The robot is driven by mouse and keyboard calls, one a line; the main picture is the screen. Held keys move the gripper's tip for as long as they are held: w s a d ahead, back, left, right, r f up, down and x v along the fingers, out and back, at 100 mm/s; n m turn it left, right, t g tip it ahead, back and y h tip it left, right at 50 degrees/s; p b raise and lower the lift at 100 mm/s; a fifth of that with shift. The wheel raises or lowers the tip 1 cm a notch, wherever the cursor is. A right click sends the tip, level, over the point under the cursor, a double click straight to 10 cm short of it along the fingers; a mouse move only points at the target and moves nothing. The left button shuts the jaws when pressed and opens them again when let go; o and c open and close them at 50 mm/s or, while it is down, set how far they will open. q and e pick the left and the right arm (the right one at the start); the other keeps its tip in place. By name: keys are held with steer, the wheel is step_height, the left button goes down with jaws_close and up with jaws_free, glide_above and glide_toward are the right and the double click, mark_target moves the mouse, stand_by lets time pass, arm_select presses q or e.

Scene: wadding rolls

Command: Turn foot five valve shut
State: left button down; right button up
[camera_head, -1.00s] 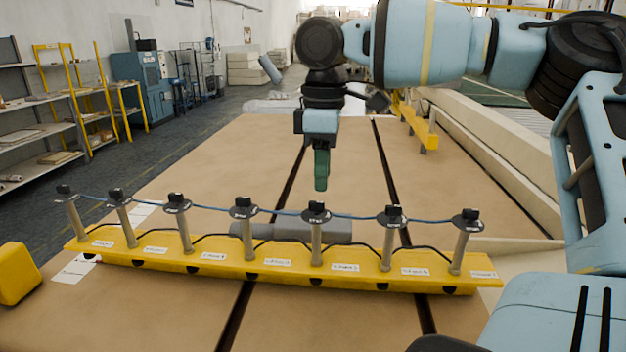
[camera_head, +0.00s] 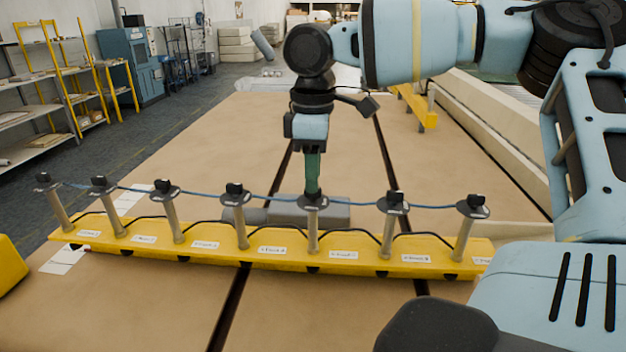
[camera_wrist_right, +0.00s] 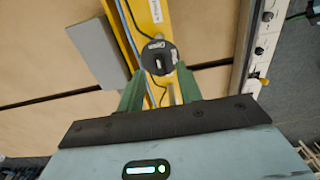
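A yellow beam (camera_head: 190,247) carries a row of grey posts, each with a dark round valve on top. The labels on the beam are too small to read surely. My right gripper (camera_head: 312,192) points down at the top of the foot five valve (camera_head: 314,203), fifth from the left, and hides its knob in the head view. In the right wrist view the valve (camera_wrist_right: 157,58) shows between the tips of the two green fingers (camera_wrist_right: 159,75), which are apart. Whether they touch it I cannot tell. My left gripper is not in view.
A thin blue line (camera_head: 275,199) links the valve tops. Neighbouring valves (camera_head: 236,190) and (camera_head: 395,202) stand close on both sides. A grey block (camera_head: 335,215) lies behind the beam. The brown table (camera_head: 190,300) is clear in front.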

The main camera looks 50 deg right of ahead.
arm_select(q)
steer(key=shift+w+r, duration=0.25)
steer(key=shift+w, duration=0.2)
arm_select(e)
steer(key=shift+f, duration=1.15)
jaws_close()
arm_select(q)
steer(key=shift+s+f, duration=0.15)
